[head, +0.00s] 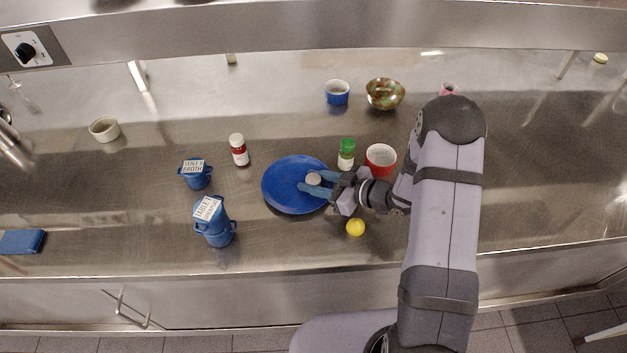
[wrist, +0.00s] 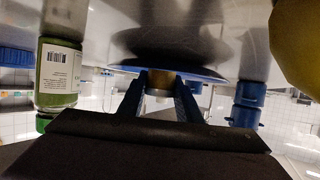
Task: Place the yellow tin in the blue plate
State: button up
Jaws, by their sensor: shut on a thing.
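The yellow tin (head: 314,179) shows a pale round top in the head view, between the blue fingers of my gripper (head: 315,182). The wrist view shows a yellowish part of the tin (wrist: 160,78) between both fingers (wrist: 160,98). My gripper is shut on it. The blue plate (head: 283,200) lies flat on the steel counter, and the tin is over its right part. I cannot tell whether the tin touches the plate. The fingers hide part of the tin's side.
A green-capped jar (head: 346,155), a red bowl (head: 381,158) and a lemon (head: 355,228) are near my gripper. A red-labelled bottle (head: 239,150) and two blue pots (head: 197,176), (head: 216,228) stand left of the plate.

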jog(key=o, duration=1.2)
jog(key=shift+f, duration=0.15)
jog(key=shift+c, duration=0.2)
